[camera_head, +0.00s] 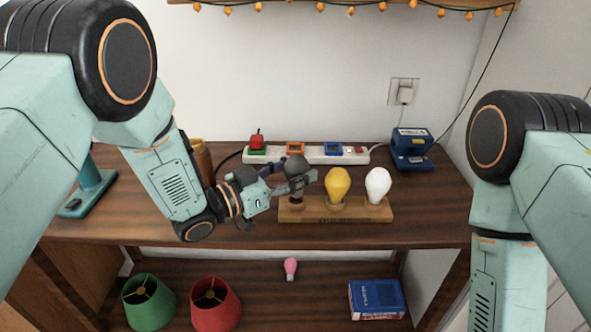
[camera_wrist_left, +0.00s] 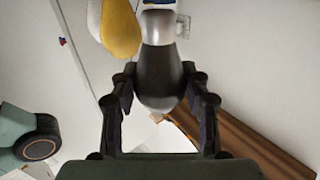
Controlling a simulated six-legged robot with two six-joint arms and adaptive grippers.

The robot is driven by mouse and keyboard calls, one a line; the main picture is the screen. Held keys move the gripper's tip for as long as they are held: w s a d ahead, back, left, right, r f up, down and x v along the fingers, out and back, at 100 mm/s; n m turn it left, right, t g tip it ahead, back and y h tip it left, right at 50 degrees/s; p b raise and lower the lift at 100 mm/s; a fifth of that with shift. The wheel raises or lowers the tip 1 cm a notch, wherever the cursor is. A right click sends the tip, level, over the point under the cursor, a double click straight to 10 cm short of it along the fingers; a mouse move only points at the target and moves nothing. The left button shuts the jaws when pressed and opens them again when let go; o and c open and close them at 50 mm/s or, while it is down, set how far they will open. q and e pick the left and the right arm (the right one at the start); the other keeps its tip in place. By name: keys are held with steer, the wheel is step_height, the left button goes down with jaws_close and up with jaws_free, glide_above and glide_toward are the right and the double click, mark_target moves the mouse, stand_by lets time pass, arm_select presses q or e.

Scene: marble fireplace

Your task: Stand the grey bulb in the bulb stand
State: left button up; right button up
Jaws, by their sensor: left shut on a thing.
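The grey bulb (camera_head: 296,163) is held by my left gripper (camera_head: 294,180), glass end up, over the left end of the wooden bulb stand (camera_head: 361,216). The gripper hides its lower part, so I cannot tell whether its base is inside the left socket. In the left wrist view the grey bulb (camera_wrist_left: 161,72) sits between the two fingers of the left gripper (camera_wrist_left: 162,90), its pale base pointing away. A yellow bulb (camera_head: 338,185) and a white bulb (camera_head: 378,184) stand upright in the stand. My right gripper is out of view.
A white power strip (camera_head: 313,154) lies behind the stand, with a blue device (camera_head: 411,150) to its right. A brown bottle (camera_head: 202,160) stands behind my left arm. Below are green (camera_head: 149,303) and red lampshades (camera_head: 215,304), a pink bulb (camera_head: 290,268) and a blue box (camera_head: 376,299).

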arm_select(q)
steer(key=shift+f+b, duration=0.45)
steer(key=shift+f, duration=0.35)
stand_by(0.4)
steer(key=shift+r, duration=0.2)
steer(key=shift+r+p, duration=0.35)
steer(key=shift+p, duration=0.2)
steer(key=shift+p, duration=0.35)
stand_by(1.3)
steer(key=shift+f+b, duration=0.4)
steer(key=shift+f, duration=0.15)
steer(key=shift+r, duration=0.25)
